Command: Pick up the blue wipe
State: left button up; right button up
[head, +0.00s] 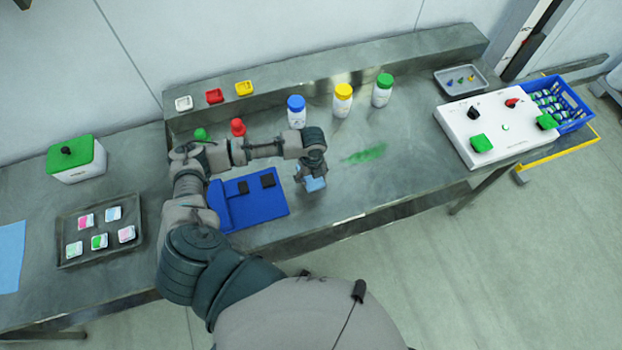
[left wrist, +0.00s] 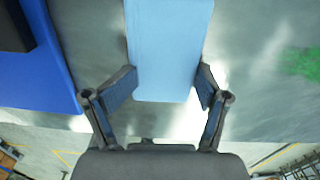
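The blue wipe (head: 315,184) is a light blue piece at my left gripper (head: 311,176), over the front part of the steel bench. In the left wrist view the wipe (left wrist: 168,45) runs down from the top edge between the two fingers. The fingers of my left gripper (left wrist: 167,72) meet its two side edges, and it looks held between them. Whether the wipe is clear of the bench top is hard to tell. My right gripper is not in view.
A dark blue mat (head: 270,207) with two black pieces lies left of the gripper. A green smear (head: 366,155) marks the bench to the right. Capped bottles (head: 342,101) stand behind. A white control box (head: 495,128) is farther right.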

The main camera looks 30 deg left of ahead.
aim_at(313, 180)
pick_arm(q)
jog(key=shift+d, duration=0.55)
jog(key=shift+c, duration=0.4)
jog(key=shift+a, duration=0.4)
jog(key=shift+c, duration=0.4)
jog(key=shift+a, duration=0.2)
jog(key=shift+c, duration=0.5)
jog(key=shift+r, duration=0.35)
jog(key=c, duration=0.3)
jog(key=r, duration=0.1)
jog(key=d+r, duration=0.1)
jog(key=shift+s+r, duration=0.15)
jog(key=shift+r, duration=0.25)
grip_shut()
jog(key=s+d, duration=0.2)
jog(key=d, duration=0.2)
jog(key=s+d+r, duration=0.1)
jog(key=s+d, duration=0.1)
jog(key=d, duration=0.3)
jog(key=s+d+b, duration=0.1)
jog(key=s+d, duration=0.1)
jog(key=d, duration=0.2)
jog(key=shift+s+d+r, duration=0.3)
jog(key=shift+d, duration=0.1)
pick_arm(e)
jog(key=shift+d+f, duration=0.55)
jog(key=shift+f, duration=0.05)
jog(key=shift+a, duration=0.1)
